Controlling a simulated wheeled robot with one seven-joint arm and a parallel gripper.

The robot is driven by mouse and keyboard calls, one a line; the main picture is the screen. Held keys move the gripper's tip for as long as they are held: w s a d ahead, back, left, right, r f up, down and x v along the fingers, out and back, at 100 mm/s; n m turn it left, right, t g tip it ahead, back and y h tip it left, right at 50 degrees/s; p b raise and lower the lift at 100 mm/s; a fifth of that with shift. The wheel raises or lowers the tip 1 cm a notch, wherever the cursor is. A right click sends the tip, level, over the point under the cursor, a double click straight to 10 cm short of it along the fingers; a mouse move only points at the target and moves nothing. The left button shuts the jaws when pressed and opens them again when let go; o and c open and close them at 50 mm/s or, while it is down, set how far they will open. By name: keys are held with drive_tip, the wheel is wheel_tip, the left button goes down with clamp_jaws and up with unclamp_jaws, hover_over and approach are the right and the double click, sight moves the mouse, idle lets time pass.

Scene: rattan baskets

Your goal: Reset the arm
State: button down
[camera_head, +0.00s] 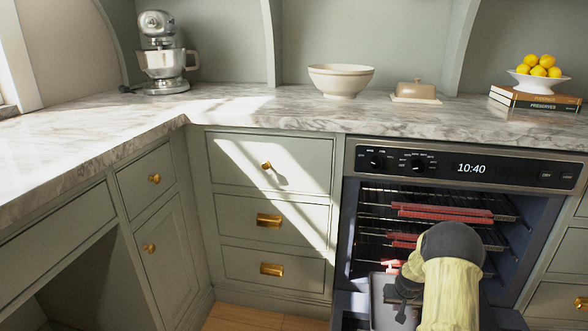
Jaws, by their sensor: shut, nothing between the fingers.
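My arm reaches in from the bottom right, in front of the open oven (347,250). Its yellow link and dark rounded joint cover part of the oven's interior. My gripper (402,294) shows as a small dark shape at the left of the yellow link, low in front of the oven opening. It is shut and nothing shows in it. Its fingertips are small and partly hidden. A grey metal tray or panel (384,312) shows just below and beside it.
Oven racks (380,196) with red front edges sit inside the oven, close to my arm. Drawers (272,218) stand shut at the left. The marble counter (250,110) above holds a stand mixer (163,60), a bowl (340,82), a butter dish (415,92) and lemons (540,65).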

drive_tip(key=s+a+r+n+p, duration=0.1)
drive_tip(key=s+a+r, duration=0.2)
drive_tip(key=a+r, duration=0.25)
drive_tip(key=s+a+r+p, duration=0.2)
drive_tip(key=s+a+r, duration=0.15)
drive_tip(key=r, duration=0.35)
drive_tip(key=s+a+r+n+p, duration=0.1)
drive_tip(key=s+a+r, duration=0.2)
drive_tip(key=a+r, duration=0.25)
drive_tip(key=s+a+r+p, duration=0.2)
drive_tip(key=s+a+r, duration=0.15)
drive_tip(key=s, duration=0.25)
drive_tip(key=s+a+r+n+g+y+p, duration=0.1)
drive_tip(key=s+a+r, duration=0.1)
drive_tip(key=s+r, duration=0.35)
drive_tip(key=s+a+r+p, duration=0.2)
drive_tip(key=s+a+r, duration=0.1)
drive_tip(key=s, duration=0.3)
drive_tip(key=w+p+v, duration=0.2)
drive_tip(key=p+v, duration=1)
drive_tip(key=w+r+p+v, duration=0.1)
drive_tip(key=w+p+v, duration=0.2)
drive_tip(key=p+v, duration=0.9)
drive_tip(key=w+r+p+v, duration=0.1)
drive_tip(key=w+p+v, duration=0.2)
drive_tip(key=p+v, duration=0.9)
drive_tip(key=shift+d+p, duration=0.15)
drive_tip(key=shift+p, duration=0.15)
